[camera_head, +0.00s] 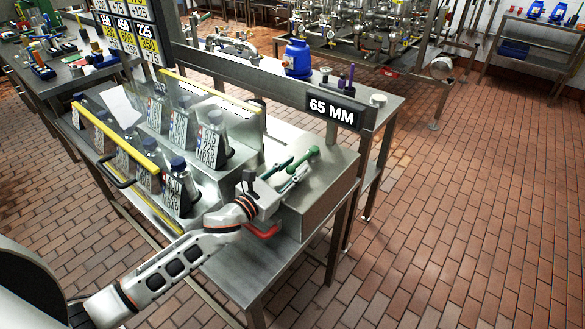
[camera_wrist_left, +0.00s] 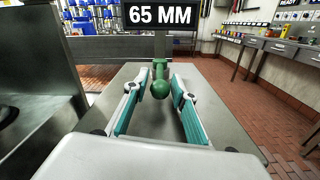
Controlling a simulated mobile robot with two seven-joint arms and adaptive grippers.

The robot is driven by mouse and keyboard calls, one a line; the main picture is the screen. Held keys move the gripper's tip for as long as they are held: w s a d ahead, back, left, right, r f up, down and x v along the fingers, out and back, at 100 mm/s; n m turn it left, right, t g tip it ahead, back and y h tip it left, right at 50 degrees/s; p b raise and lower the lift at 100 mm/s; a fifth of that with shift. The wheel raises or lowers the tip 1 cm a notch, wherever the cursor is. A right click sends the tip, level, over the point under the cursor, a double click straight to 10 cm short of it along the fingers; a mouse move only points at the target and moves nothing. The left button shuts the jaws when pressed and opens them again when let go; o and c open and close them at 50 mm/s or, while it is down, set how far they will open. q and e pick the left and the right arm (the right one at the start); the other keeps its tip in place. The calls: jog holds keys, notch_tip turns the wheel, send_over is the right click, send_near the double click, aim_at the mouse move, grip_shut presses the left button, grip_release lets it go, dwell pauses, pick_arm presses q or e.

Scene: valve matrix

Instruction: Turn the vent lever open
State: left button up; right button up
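A green lever with a round ball end (camera_head: 313,151) sits on the steel box top at the right end of the bench, below the 65 MM sign. In the left wrist view, its ball (camera_wrist_left: 160,89) faces me between the fingertips, with a green stem behind it. My left gripper (camera_head: 285,172) reaches in from the left at the lever. Its teal-padded fingers (camera_wrist_left: 159,82) are spread, with gaps visible on both sides of the ball. I see no label naming this the vent lever. My right gripper is not in view.
A red handle (camera_head: 262,231) lies below my left wrist on the bench front. The 65 MM sign (camera_head: 334,109) stands behind the lever. The brick floor at right is clear.

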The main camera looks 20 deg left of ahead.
pick_arm(q)
grip_shut()
jog(key=shift+s+d+n+t+y, duration=0.25)
jog(key=shift+d+n+y, duration=0.5)
jog(key=shift+y, duration=0.45)
jog(key=shift+a, duration=0.1)
grip_release()
jog(key=v, duration=1.2)
